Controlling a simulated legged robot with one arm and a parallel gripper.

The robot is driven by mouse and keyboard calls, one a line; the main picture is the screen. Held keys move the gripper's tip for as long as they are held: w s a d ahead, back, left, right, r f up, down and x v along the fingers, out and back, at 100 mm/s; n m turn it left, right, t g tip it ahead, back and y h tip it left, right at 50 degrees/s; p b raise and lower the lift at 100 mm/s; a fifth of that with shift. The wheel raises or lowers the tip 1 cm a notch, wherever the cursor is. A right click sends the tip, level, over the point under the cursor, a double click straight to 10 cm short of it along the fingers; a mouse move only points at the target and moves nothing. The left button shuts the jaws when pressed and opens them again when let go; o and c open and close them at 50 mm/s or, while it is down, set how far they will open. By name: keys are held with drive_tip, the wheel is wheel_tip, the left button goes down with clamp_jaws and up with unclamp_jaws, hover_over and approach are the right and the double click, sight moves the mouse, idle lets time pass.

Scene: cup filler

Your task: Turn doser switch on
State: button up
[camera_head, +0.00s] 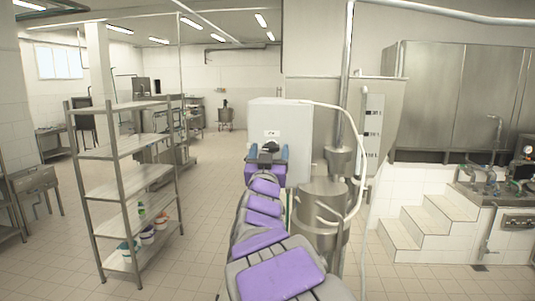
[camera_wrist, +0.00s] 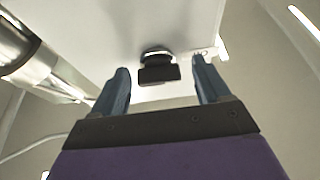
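The doser is a light grey box (camera_head: 290,120) in the middle of the head view. A black rotary switch (camera_head: 270,146) sits on its front face, with a small white label above it. In the wrist view the black switch knob (camera_wrist: 158,68) shows between and beyond my fingertips. My gripper (camera_head: 267,153) is open, its two blue fingers on either side of the knob in the picture. The fingers look apart from the knob; the exact gap in depth is hard to tell. My arm hides the lower part of the box.
A metal shelf rack (camera_head: 130,190) with bottles and tubs stands at left. Steel cylindrical vessels (camera_head: 318,215) and a white hose stand close at right of my arm. White tiled steps (camera_head: 430,225) are farther right. Tiled floor is free between rack and arm.

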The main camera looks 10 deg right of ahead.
drive_tip(key=shift+d, duration=0.35)
drive_tip(key=c, duration=0.3)
drive_tip(key=shift+a, duration=0.3)
drive_tip(key=c, duration=0.5)
drive_tip(key=shift+c, duration=1)
drive_tip(key=shift+w+m, duration=0.1)
drive_tip(key=shift+m, duration=0.4)
drive_tip(key=shift+w+a+m+g+h+p, duration=0.1)
drive_tip(key=shift+m+g+h+p, duration=0.95)
drive_tip(key=shift+m, duration=2.5)
drive_tip(key=shift+s+a+m+g+h+p, duration=0.2)
drive_tip(key=shift+m+g+h, duration=0.35)
drive_tip(key=shift+m+g, duration=2.05)
drive_tip(key=shift+w+a+m+g+h+p, duration=0.2)
drive_tip(key=shift+m+h+p, duration=0.55)
drive_tip(key=shift+m, duration=3.8)
drive_tip(key=shift+d, duration=0.2)
